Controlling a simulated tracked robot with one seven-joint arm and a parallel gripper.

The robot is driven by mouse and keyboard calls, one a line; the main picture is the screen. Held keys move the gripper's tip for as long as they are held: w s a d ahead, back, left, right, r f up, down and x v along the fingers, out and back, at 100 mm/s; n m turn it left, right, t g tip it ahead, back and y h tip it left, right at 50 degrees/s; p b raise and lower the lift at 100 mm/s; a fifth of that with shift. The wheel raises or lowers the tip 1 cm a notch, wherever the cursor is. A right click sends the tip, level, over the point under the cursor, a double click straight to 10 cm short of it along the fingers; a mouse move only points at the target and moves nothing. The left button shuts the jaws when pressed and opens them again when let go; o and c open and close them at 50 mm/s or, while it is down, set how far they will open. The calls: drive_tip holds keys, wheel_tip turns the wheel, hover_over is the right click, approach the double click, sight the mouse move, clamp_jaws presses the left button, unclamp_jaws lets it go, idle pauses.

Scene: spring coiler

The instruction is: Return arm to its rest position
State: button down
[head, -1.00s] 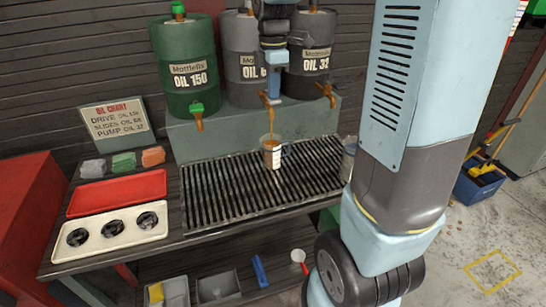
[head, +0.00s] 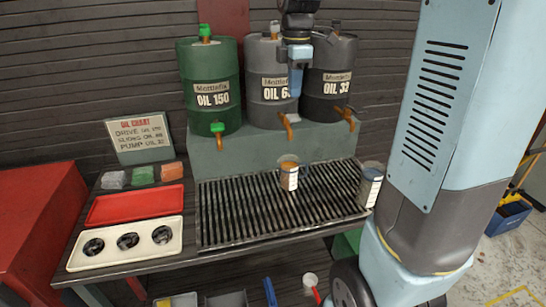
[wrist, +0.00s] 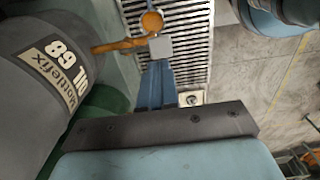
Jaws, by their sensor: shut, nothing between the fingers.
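My gripper (head: 296,88) has its blue fingers shut and empty, pointing down in front of the OIL 68 drum (head: 262,85). The fingers (wrist: 158,85) also show in the wrist view, close to the orange tap (wrist: 120,44) of that drum. In the head view this tap (head: 287,125) is just below the fingertips; I cannot tell if they touch. A labelled cup with orange-brown oil (head: 289,176) stands upright on the grate below the tap. My arm's large light-blue link fills the right of the head view.
A green OIL 150 drum (head: 210,85) and dark OIL 32 drum (head: 329,82) flank the middle one. Another cup (head: 370,184) stands at the grate's right end. A red tray (head: 135,205) and a white tray (head: 86,262) lie on the left bench.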

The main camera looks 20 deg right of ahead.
drive_tip(key=shift+s+r+m, duration=0.15)
drive_tip(key=shift+s+m, duration=0.15)
drive_tip(key=shift+s, duration=0.05)
drive_tip(key=s+m+t, duration=0.5)
drive_tip(key=s+m, duration=1.2)
drive_tip(key=s, duration=0.4)
drive_tip(key=shift+s+d+f+t, duration=0.15)
drive_tip(key=shift+s+f+t, duration=0.05)
drive_tip(key=shift+s+t, duration=0.1)
idle(1.3)
